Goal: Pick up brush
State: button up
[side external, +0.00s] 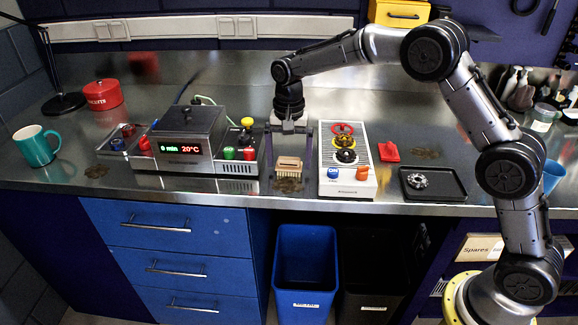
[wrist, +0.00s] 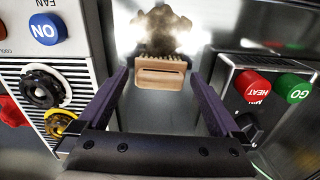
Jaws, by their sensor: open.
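The brush (side external: 289,165) is a small tan wooden block with a comb-like row of bristles, lying on the metal bench between two control boxes. In the wrist view the brush (wrist: 161,74) lies ahead of and between my finger tips, apart from both. My gripper (side external: 288,158) points down over the brush, with its fingers on either side of it in the side view. In the wrist view my gripper (wrist: 160,75) is open and empty, its two dark purple fingers spread wide.
A white control panel (side external: 327,153) with knobs stands close to the right of the brush. A heater box (side external: 184,134) with coloured buttons stands close to the left. A dark stain (side external: 288,185) lies in front of the brush, near the bench edge. A black tray (side external: 446,184) is farther right.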

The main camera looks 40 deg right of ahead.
jog(key=shift+f, duration=0.75)
jog(key=c, duration=1.2)
jog(key=shift+r, duration=0.15)
